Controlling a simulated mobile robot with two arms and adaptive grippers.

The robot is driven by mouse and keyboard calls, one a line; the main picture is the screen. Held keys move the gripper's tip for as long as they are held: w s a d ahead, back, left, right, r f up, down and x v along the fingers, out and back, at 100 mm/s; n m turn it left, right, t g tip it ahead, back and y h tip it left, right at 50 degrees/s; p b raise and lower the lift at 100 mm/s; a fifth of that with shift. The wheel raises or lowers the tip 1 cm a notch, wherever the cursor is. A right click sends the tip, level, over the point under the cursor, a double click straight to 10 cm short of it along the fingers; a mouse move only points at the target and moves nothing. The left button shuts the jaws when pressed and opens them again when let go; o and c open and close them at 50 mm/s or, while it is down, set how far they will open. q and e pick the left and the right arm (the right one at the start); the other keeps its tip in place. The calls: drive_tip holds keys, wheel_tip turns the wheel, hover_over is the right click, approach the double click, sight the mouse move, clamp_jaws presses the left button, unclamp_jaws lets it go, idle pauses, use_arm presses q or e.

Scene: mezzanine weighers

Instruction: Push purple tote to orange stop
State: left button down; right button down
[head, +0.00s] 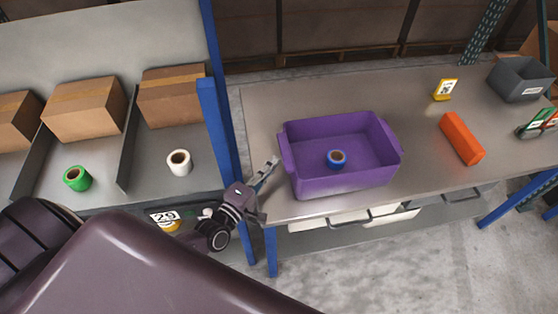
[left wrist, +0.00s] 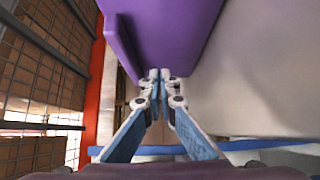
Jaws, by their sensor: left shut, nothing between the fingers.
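The purple tote (head: 345,180) stands upright on the grey table (head: 420,110), near its left end, with a blue tape roll (head: 336,159) inside. The orange stop (head: 461,138) is a long bar lying to the right of the tote, with bare tabletop between them. My left gripper (head: 273,165) is shut and empty at the tote's left side, very close to its wall; I cannot tell whether it touches. In the left wrist view the shut fingertips (left wrist: 160,75) point at the purple tote wall (left wrist: 165,35). My right gripper is not in view.
A blue post (head: 218,120) stands left of my left gripper. Beyond it a shelf holds cardboard boxes (head: 84,108), a green roll (head: 77,178) and a white roll (head: 179,162).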

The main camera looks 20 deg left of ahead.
use_arm(q)
drive_tip(key=shift+w+d, duration=0.65)
drive_tip(key=shift+d, duration=0.25)
